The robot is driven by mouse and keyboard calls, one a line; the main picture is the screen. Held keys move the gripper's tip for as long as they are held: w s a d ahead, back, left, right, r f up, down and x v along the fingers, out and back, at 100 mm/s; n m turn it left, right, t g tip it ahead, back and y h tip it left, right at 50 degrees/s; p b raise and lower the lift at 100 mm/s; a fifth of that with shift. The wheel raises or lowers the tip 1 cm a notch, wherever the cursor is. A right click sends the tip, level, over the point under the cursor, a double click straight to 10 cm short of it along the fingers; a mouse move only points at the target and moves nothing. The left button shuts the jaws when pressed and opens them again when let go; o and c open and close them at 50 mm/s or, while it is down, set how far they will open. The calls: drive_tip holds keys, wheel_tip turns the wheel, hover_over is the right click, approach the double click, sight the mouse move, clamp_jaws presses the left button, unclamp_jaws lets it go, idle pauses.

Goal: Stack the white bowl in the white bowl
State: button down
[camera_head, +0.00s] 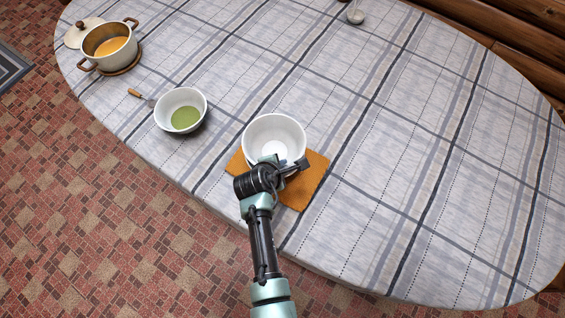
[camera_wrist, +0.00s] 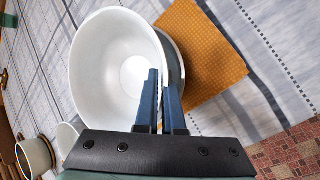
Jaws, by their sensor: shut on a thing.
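An empty white bowl (camera_head: 274,127) is above or on the orange cloth near the table's front edge. In the wrist view the white bowl (camera_wrist: 95,60) fills the upper left. My gripper (camera_head: 283,168) is shut on its near rim, and the blue fingers (camera_wrist: 161,80) show at that rim. A grey-blue curved band shows beside the bowl in the wrist view; I cannot tell whether it is another dish beneath. A second white bowl (camera_head: 169,101) with green contents stands on the table to the left; part of it (camera_wrist: 66,136) shows at lower left in the wrist view.
The orange cloth (camera_head: 311,183) lies under the held bowl; it also shows in the wrist view (camera_wrist: 205,55). A pot (camera_head: 116,55) of orange soup, its lid (camera_head: 78,35) and a wooden-handled utensil (camera_head: 136,93) are at the left. The checked tablecloth (camera_head: 400,150) is clear at right.

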drive_tip(key=c, duration=1)
unclamp_jaws()
drive_tip(key=shift+c, duration=0.2)
drive_tip(key=shift+r, duration=0.1)
drive_tip(key=shift+r, duration=0.25)
drive_tip(key=p+v, duration=0.1)
drive_tip(key=v, duration=1.1)
drive_tip(key=shift+r, duration=0.3)
